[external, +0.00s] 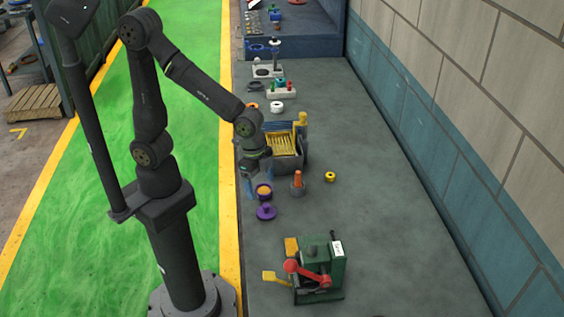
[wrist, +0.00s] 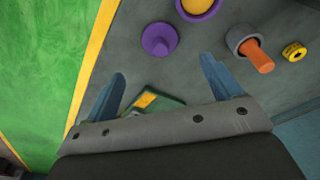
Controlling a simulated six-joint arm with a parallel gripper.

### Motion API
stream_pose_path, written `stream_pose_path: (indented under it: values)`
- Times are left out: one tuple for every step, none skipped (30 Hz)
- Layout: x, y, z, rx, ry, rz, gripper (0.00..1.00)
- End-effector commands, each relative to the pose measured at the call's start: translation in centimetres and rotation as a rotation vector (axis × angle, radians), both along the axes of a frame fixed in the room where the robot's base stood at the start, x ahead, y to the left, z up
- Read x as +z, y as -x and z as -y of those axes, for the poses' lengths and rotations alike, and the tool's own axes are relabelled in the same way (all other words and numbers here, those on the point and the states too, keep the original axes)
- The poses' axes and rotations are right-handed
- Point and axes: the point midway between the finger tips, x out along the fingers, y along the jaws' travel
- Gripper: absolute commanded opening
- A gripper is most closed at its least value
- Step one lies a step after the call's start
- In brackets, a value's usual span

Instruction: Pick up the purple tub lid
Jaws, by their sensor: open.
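The purple tub lid (external: 265,211) is a round disc with a knob on top. It lies on the grey bench top near the yellow-striped edge. The purple tub (external: 264,190), with orange-yellow contents, stands just behind it. In the wrist view the lid (wrist: 160,39) is at the top centre, beyond my fingertips, and the tub (wrist: 198,8) is cut off by the top edge. My gripper (external: 250,188) hangs over the bench beside the tub. In the wrist view my gripper (wrist: 162,72) has its two blue fingers spread wide with nothing between them but bench and a machine further below.
A grey cup with an orange peg (external: 298,184) and a yellow ring (external: 330,176) are to the right. A green machine with a red lever (external: 318,270) stands in front. A drum unit (external: 284,145) stands behind the tub. The bench's right side is clear.

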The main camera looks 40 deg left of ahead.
Motion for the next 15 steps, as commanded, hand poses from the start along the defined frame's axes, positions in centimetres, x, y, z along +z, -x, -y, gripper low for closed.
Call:
stream_pose_path:
  values:
    - [-1.1, 0.0, 0.1, 0.0, -0.005, -0.001, 0.83]
    - [-1.6, 0.0, 0.2, 0.0, -0.004, -0.001, 0.83]
    - [-2.2, 0.0, 0.3, 0.0, -0.004, -0.001, 0.83]
    - [-2.6, 0.0, 0.4, 0.0, -0.003, -0.001, 0.83]
    - [-2.9, 0.0, 0.4, 0.0, -0.003, -0.001, 0.83]
    - [-3.3, 0.0, 0.5, 0.0, -0.002, -0.001, 0.83]
    - [-3.6, 0.0, 0.6, 0.0, -0.002, -0.001, 0.83]
    - [-3.8, 0.0, 0.6, 0.0, -0.002, -0.001, 0.83]
    - [-4.0, 0.0, 0.6, 0.0, -0.001, -0.001, 0.83]
    - [-4.1, 0.0, 0.6, 0.001, -0.001, -0.001, 0.83]
    - [-4.2, 0.0, 0.7, 0.001, 0.0, 0.0, 0.83]
    - [-4.4, 0.0, 0.7, 0.001, 0.0, 0.0, 0.83]
    - [-4.5, 0.0, 0.7, 0.001, -0.001, 0.0, 0.83]
    - [-4.7, 0.0, 0.8, 0.001, -0.001, -0.001, 0.83]
    - [-5.1, 0.0, 0.9, 0.001, -0.002, -0.001, 0.83]
